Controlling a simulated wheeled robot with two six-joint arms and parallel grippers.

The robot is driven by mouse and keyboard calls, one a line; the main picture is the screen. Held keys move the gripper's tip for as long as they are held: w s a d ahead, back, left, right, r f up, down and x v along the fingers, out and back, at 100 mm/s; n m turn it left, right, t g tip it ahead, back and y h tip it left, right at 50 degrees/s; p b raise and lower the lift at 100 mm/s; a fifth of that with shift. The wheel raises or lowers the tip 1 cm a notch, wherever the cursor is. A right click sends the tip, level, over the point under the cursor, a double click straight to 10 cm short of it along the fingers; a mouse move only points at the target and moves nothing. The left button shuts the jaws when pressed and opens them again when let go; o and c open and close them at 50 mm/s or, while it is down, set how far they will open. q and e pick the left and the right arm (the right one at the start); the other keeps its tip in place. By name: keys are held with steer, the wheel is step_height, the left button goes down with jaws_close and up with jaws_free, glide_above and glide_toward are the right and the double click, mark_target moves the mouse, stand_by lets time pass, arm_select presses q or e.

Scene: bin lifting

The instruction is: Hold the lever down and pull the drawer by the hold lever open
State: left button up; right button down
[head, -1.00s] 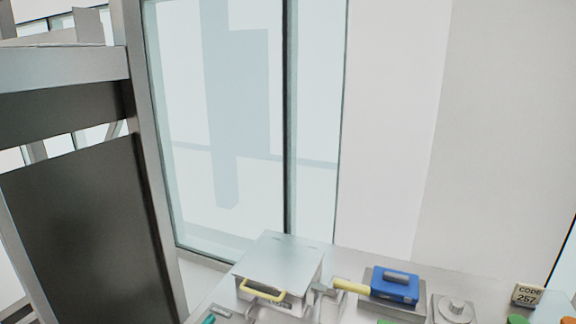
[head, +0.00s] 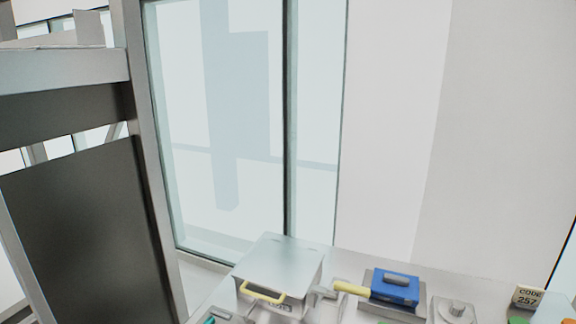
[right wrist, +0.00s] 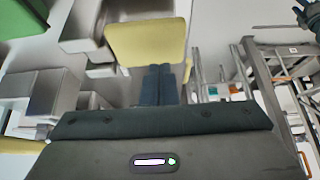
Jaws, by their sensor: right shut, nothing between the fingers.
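In the right wrist view my right gripper (right wrist: 160,72) is shut and empty. Its dark fingers lie in front of a large pale yellow surface (right wrist: 145,45), seemingly the lever's grip; I cannot tell whether they touch it. Neither gripper can be made out in the head view, and my left gripper is not clearly seen anywhere.
Green and orange pieces sit at the lower right edge. A window and white wall stand behind.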

steer(key=shift+f, duration=0.1)
stand_by(0.3)
